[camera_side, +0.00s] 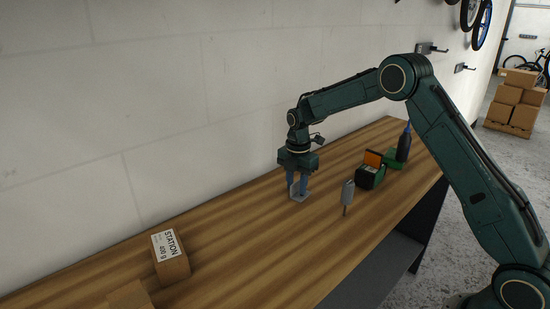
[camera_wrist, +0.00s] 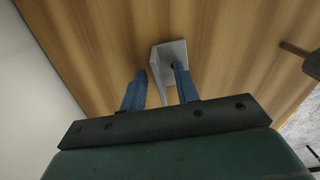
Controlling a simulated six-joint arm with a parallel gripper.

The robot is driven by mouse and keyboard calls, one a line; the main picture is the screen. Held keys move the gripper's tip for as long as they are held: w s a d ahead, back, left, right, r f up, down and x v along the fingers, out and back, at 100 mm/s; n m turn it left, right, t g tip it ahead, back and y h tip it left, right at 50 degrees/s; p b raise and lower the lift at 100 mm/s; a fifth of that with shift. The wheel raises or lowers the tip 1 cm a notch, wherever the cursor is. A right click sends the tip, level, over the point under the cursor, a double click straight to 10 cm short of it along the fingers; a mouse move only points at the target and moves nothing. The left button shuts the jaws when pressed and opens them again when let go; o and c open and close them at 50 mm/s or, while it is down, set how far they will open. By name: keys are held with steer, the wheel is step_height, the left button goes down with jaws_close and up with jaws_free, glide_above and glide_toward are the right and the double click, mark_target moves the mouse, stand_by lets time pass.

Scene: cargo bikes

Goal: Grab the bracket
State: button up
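The bracket (camera_side: 299,196) is a small light-grey angled metal piece on the wooden bench, below my gripper (camera_side: 297,186). In the wrist view the bracket (camera_wrist: 176,50) shows a flat plate and a thin upright wall running back between the blue fingers. My gripper (camera_wrist: 158,84) points down with its fingers apart, one on each side of that wall. A narrow gap shows at the left finger; the right finger overlaps the plate in view, and I cannot tell whether it touches. The bracket's lower part is partly hidden by the fingers.
A grey tool with a thin brown end (camera_side: 348,190) is right of the bracket. Farther right are a green-and-black box with an orange part (camera_side: 371,174) and a dark bottle (camera_side: 404,146). A labelled carton (camera_side: 170,258) is at left. The wall (camera_side: 150,130) runs behind the bench.

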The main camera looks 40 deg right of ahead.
mark_target(296, 182)
steer(key=shift+c, duration=0.4)
jaws_close()
steer(key=shift+r, duration=0.1)
step_height(296, 182, up, 20)
stand_by(0.9)
stand_by(0.4)
